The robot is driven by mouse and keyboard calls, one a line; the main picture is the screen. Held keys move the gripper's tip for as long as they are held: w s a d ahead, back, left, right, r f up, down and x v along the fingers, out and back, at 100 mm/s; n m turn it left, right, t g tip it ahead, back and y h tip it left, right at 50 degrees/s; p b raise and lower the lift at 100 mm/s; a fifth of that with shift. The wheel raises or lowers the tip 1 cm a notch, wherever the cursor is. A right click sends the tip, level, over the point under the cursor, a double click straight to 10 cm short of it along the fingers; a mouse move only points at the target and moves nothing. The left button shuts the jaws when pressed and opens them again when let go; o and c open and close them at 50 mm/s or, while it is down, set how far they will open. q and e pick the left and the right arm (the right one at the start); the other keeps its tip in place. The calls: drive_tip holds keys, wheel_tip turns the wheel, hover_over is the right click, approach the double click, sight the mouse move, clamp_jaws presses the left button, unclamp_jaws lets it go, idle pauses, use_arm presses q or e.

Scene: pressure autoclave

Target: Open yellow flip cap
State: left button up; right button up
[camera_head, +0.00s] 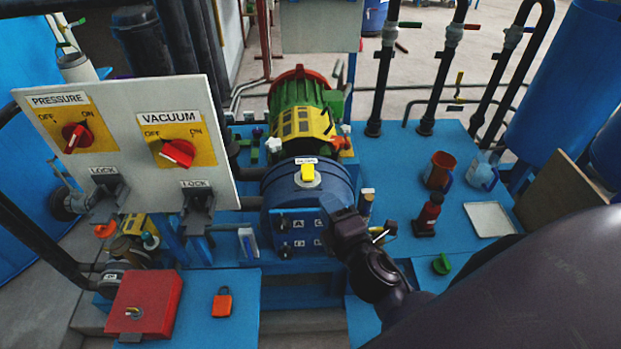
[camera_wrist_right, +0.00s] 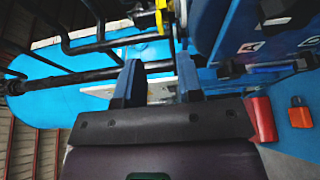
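The yellow flip cap (camera_head: 309,170) sits on a pale round fitting on top of the blue cylindrical vessel (camera_head: 285,185), below a small white label. My right gripper (camera_head: 336,208) is in front of the vessel, to the lower right of the cap and apart from it; its dark arm comes in from the right. In the right wrist view, the two fingers of the right gripper (camera_wrist_right: 158,82) are spread with nothing held between them. A yellow piece shows at the top of that view, but I cannot tell if it is the cap. My left gripper is not in view.
A white panel (camera_head: 105,128) with red PRESSURE and VACUUM knobs stands left of the vessel. A red box (camera_head: 150,300) and orange padlock (camera_head: 222,302) lie front left. A red bottle (camera_head: 428,214), mugs and a white tray (camera_head: 489,219) stand on the blue surface at right.

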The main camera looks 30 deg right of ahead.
sight(311, 194)
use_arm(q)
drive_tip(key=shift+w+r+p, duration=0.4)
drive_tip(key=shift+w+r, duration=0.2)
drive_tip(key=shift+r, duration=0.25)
use_arm(e)
drive_tip(key=w, duration=0.8)
drive_tip(key=shift+w+d, duration=0.25)
drive_tip(key=shift+w, duration=0.05)
drive_tip(key=c, duration=0.5)
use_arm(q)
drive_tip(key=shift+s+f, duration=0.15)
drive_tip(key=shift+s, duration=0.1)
use_arm(e)
clamp_jaws()
